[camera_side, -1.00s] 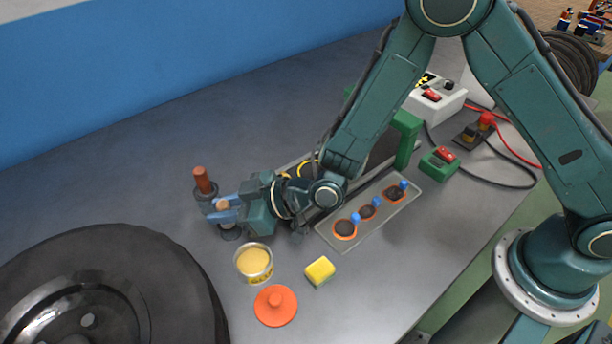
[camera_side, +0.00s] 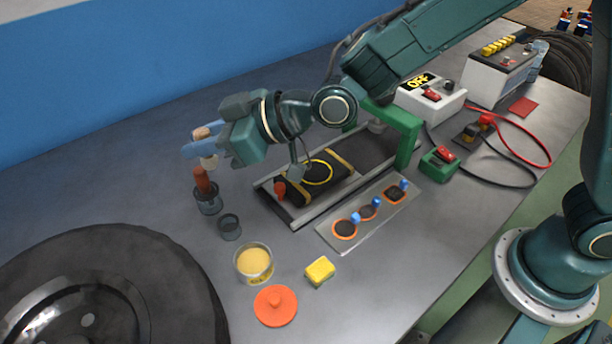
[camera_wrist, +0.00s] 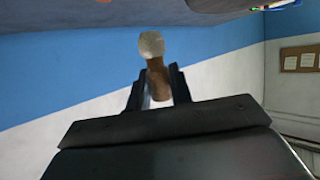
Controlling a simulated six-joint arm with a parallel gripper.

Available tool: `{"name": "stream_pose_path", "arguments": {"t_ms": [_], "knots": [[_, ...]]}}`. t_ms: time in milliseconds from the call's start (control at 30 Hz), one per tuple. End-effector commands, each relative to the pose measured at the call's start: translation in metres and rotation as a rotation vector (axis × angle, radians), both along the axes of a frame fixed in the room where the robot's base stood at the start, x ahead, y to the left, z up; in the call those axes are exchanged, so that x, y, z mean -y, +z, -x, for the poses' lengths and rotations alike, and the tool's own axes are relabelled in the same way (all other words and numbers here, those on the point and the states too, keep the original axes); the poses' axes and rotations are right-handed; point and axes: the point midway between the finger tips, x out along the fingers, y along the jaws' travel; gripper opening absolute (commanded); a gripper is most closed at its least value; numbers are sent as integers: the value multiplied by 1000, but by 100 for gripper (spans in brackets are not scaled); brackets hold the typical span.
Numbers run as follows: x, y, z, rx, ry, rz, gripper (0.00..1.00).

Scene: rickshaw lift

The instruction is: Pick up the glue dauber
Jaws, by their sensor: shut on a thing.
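My gripper (camera_side: 200,142) is raised above the bench and shut on the glue dauber. The dauber's tan handle end (camera_side: 201,132) shows between the blue fingers, and its pale head hangs below them in the side view. In the wrist view the dauber's brown handle (camera_wrist: 158,82) sits between the dark fingers (camera_wrist: 158,90), with a pale rounded head beyond. The dauber is clear of the small dark holder (camera_side: 230,226), which now looks empty. A second tool with a red-brown handle (camera_side: 202,180) stands in another dark holder (camera_side: 208,203).
An open tin (camera_side: 253,262) of yellowish contents, its orange lid (camera_side: 275,307) and a yellow sponge (camera_side: 319,271) lie in front. A large black wheel (camera_side: 110,285) fills the lower left. Patches (camera_side: 344,229) lie on a tray. A blue wall stands behind.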

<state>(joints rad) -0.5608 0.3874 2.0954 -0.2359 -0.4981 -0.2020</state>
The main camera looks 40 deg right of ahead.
Motion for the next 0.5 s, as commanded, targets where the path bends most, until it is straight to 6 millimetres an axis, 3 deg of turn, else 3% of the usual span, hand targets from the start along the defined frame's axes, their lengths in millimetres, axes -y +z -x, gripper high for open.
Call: {"name": "stream_pose_path", "arguments": {"t_ms": [200,500], "knots": [[-1,20,0,2,1,-2,0],[0,23,0,-1,1,-1,0]]}}
